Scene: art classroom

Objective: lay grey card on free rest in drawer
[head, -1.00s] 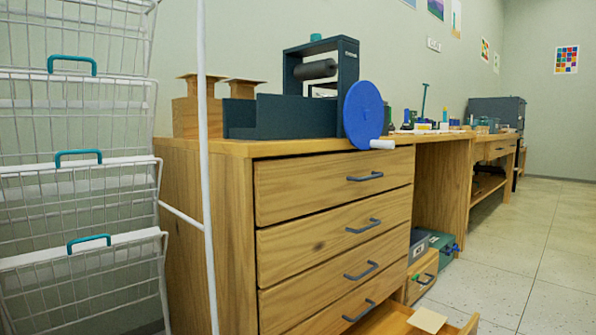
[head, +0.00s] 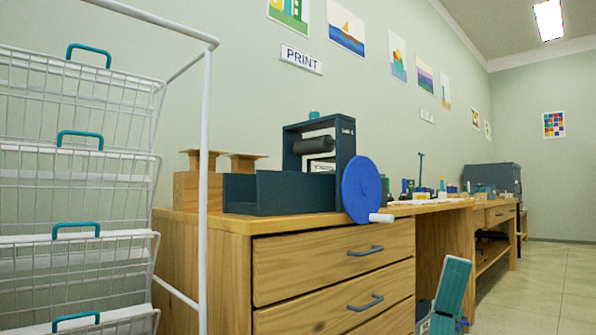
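No grey card can be picked out in the head view now. The wooden drawer unit (head: 330,270) stands in the middle, with its upper drawers (head: 335,262) shut. Its lower part, where a drawer stood open earlier, is below the picture, so no free rest can be seen. A slanted teal ribbed piece with pale sides (head: 452,290) rises at the lower right beside the drawer unit. I cannot tell what it belongs to. No gripper of mine can be made out.
A white wire rack (head: 80,195) with teal handles fills the left, its upright post close to the unit. A dark press with a blue wheel (head: 361,190) and wooden blocks (head: 215,185) stand on top. Floor (head: 540,290) at right is clear.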

